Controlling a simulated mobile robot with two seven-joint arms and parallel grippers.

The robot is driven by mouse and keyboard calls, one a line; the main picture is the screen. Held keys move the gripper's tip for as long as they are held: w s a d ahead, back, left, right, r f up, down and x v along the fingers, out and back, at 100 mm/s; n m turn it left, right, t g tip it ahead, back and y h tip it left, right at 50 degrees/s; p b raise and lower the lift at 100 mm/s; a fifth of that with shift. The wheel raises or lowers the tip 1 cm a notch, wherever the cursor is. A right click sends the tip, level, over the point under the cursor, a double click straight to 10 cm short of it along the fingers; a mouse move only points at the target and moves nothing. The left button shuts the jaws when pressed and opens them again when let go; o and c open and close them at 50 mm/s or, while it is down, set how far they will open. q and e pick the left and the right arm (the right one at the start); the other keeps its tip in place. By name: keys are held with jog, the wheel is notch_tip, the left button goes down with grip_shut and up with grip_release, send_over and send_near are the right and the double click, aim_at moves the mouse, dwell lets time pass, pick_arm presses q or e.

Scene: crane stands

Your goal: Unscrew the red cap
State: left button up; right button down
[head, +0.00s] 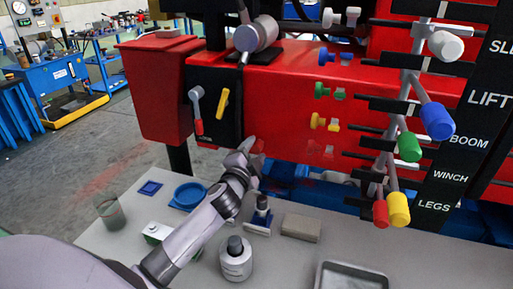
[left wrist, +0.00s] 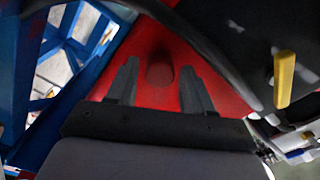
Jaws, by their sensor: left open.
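A round red cap (left wrist: 160,72) shows in the left wrist view against a red surface of the same colour. It lies between the two dark fingers of my left gripper (left wrist: 155,85), which is open; I cannot tell how far the cap is from the fingertips. In the head view my left gripper (head: 252,154) is at the lower front of the red machine (head: 285,95), above the bench. The cap is not clearly visible there, hidden or blending into the red. My right gripper is not in view.
A yellow handle (head: 222,103) and a red-tipped lever (head: 197,110) are left of my gripper. Coloured knobs and levers, including a blue one (head: 437,121), stand at right. The grey bench (head: 295,262) holds a white bottle (head: 236,259), blue dish (head: 188,195) and metal tray (head: 350,276).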

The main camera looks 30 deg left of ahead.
pick_arm(q)
grip_shut()
dwell(0.3)
jog(key=shift+d+f+n, duration=0.1)
jog(key=shift+n, duration=1.1)
jog(key=shift+n+b, duration=0.3)
jog(key=shift+n, duration=1.2)
